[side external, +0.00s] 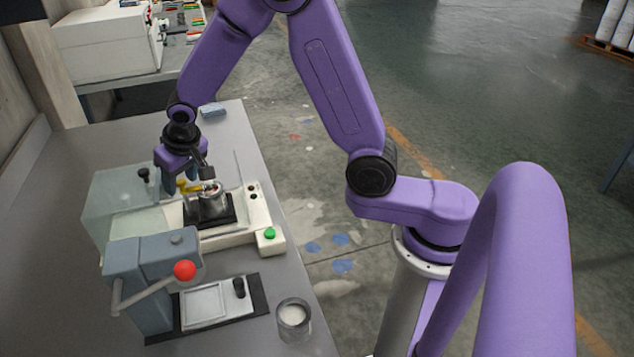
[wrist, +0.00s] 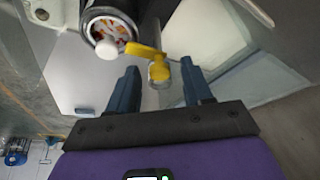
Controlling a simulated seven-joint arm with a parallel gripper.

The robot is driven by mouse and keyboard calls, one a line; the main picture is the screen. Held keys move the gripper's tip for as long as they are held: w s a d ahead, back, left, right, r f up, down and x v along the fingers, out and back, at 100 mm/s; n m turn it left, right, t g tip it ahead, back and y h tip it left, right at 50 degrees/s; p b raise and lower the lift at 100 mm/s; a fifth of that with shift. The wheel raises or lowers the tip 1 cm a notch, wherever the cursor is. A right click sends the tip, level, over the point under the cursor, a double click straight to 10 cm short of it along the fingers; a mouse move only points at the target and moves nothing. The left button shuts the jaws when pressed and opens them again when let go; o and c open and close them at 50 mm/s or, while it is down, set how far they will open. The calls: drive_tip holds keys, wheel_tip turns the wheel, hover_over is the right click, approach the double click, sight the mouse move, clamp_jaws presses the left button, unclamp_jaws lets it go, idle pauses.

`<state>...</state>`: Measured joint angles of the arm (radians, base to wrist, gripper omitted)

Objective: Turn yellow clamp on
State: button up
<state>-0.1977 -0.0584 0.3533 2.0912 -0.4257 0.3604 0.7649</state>
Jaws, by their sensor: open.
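The yellow clamp (wrist: 146,50) shows in the wrist view as a lever arm with a round yellow end, beside the rim of a metal pot (wrist: 108,28) with speckled contents. In the side view the yellow clamp (side external: 189,187) sits at the left of the metal pot (side external: 211,205), which stands on a black plate of a cream machine (side external: 262,212). My gripper (wrist: 159,67) is open, one finger on each side of the clamp's round end. Contact is not clear. In the side view my gripper (side external: 192,172) is over the clamp and partly hides it.
A clear guard (side external: 120,205) stands left of the pot. A green button (side external: 269,233) is on the machine's front. A grey press (side external: 150,270) with a red-ball lever (side external: 184,270) and a glass beaker (side external: 293,320) stand nearer the camera. The table's left side is clear.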

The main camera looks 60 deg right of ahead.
drive_tip(key=shift+d+n+y, duration=0.1)
drive_tip(key=shift+n+y, duration=0.5)
drive_tip(key=shift+n, duration=1)
drive_tip(key=shift+d+n+y, duration=0.1)
drive_tip(key=shift+n+y, duration=0.5)
drive_tip(key=shift+n, duration=1)
drive_tip(key=n+g+y, duration=0.1)
drive_tip(key=n, duration=0.2)
drive_tip(key=n+g+y, duration=0.1)
drive_tip(key=n, duration=0.2)
drive_tip(key=shift+w+d+n, duration=0.15)
drive_tip(key=shift+n, duration=0.25)
drive_tip(key=w+v, duration=0.1)
drive_tip(key=v, duration=1.6)
drive_tip(key=s+a+f+g+h, duration=0.1)
drive_tip(key=s+f, duration=0.1)
drive_tip(key=s, duration=0.7)
drive_tip(key=s+a+f+h, duration=0.1)
drive_tip(key=s+f, duration=0.2)
drive_tip(key=s, duration=0.7)
drive_tip(key=s+a+f+g+h, duration=0.1)
drive_tip(key=s+a+f, duration=0.1)
drive_tip(key=s, duration=0.7)
drive_tip(key=shift+s+f+n+g, duration=0.3)
drive_tip(key=shift+f+n, duration=0.1)
drive_tip(key=shift+f, duration=0.05)
